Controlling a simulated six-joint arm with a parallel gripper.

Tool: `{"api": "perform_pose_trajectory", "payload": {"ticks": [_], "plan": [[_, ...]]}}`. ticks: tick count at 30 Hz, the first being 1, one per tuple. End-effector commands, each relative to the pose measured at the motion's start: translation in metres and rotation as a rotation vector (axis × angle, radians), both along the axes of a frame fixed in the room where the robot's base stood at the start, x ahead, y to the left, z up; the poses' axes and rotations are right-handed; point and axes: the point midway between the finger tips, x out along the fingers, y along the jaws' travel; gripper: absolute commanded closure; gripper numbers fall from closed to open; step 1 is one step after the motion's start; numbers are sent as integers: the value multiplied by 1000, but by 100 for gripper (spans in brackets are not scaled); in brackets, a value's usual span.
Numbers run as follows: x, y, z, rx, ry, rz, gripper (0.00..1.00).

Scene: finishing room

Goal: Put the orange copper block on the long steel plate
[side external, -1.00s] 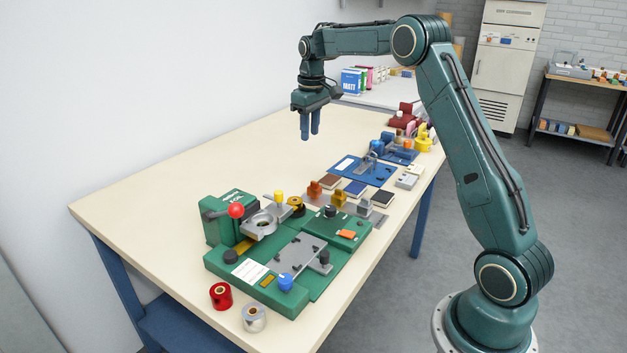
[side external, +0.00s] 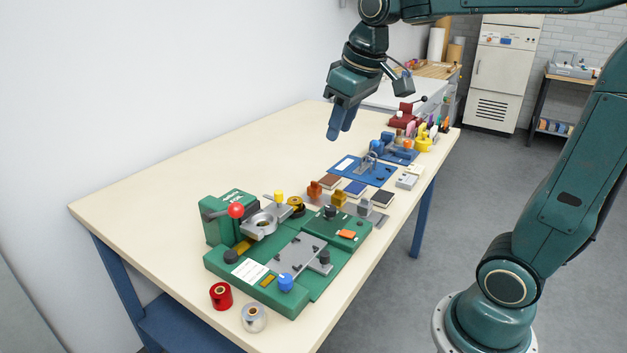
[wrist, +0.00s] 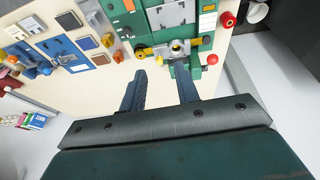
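The orange copper block (side external: 314,189) stands at the left end of a row of small blocks in the side view; it also shows in the wrist view (wrist: 118,57). The long steel plate (side external: 377,216) is a grey strip along that row, with a brass block (side external: 340,196) and a grey block (side external: 365,207) at it. I cannot tell whether the copper block rests on the plate's end or just beside it. My gripper (side external: 340,136) is high above the table, behind the row. In the wrist view its fingers (wrist: 160,73) are apart with nothing between them.
A green fixture (side external: 283,253) with a red knob stands in front. A red spool (side external: 221,296) and a silver spool (side external: 254,317) stand at the near edge. The table's left side is clear.

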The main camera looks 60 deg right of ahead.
Motion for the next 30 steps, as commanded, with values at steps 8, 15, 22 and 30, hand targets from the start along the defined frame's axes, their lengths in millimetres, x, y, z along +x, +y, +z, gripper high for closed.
{"api": "perform_pose_trajectory", "payload": {"ticks": [8,15,22,30], "plan": [[-67,31,-12,15,-78,7,68],[-117,48,-35,35,-139,12,68],[-142,54,-53,50,-170,13,68],[-146,55,-56,53,-174,13,68]]}}
